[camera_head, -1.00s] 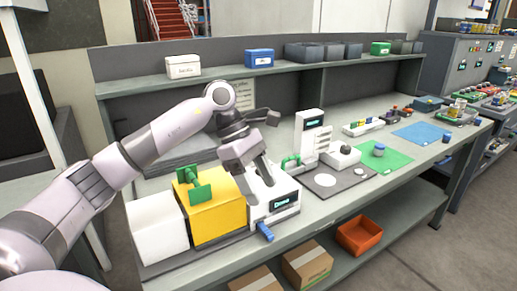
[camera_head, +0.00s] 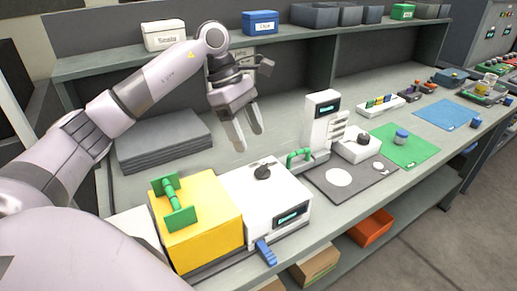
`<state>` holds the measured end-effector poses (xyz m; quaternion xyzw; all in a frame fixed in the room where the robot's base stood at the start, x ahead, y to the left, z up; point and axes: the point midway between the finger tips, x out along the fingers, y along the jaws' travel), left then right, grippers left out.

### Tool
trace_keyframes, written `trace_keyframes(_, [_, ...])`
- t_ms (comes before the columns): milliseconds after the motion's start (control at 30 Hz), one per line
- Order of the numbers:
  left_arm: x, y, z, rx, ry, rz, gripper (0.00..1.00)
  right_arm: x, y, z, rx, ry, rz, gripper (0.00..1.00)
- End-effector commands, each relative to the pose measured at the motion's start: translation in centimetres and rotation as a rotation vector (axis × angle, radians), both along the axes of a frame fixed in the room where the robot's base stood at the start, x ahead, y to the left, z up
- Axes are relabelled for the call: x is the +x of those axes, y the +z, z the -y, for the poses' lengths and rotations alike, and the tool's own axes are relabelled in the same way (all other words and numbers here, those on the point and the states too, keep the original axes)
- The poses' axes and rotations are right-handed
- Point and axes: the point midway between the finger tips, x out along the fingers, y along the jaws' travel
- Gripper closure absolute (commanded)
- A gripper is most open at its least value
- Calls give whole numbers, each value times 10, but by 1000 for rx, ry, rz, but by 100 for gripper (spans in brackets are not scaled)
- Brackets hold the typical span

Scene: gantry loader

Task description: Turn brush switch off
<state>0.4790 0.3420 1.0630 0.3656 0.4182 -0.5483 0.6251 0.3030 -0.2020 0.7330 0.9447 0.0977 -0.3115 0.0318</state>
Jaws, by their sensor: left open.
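My left gripper (camera_head: 249,140) is open and empty, its fingers pointing down above the bench behind a white box unit (camera_head: 262,195). The unit has a black knob (camera_head: 262,172) on top, a small display (camera_head: 290,217) on its front and a blue lever (camera_head: 266,252) sticking out low at the front. A yellow box (camera_head: 200,228) with a green handle (camera_head: 175,203) stands against its left side. No label marks the brush switch, so I cannot tell which control it is. The gripper is apart from all of these. My right gripper is not in view.
A white upright device (camera_head: 322,122) with a green bent handle (camera_head: 299,155) stands right of the unit. A dark mat (camera_head: 348,182) and green mat (camera_head: 405,145) lie further right. Grey sheets (camera_head: 163,140) are stacked at the left. A shelf (camera_head: 110,62) runs behind.

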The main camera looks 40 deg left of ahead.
Motion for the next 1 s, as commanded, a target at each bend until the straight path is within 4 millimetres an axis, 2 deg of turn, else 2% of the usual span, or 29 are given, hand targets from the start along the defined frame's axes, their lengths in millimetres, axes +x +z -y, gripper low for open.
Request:
trace_keyframes(133, [0,-10,5,1,-2,-3,34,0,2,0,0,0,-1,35])
trace_keyframes(500, [3,-58,24,0,-2,-1,34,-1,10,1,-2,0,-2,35])
trace_keyframes(867, [3,-66,28,-1,-1,1,34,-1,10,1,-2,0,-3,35])
trace_keyframes(933, [3,-66,27,-1,-1,1,50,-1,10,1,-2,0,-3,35])
trace_keyframes(1000, [3,-66,27,-1,-1,1,73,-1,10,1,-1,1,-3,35])
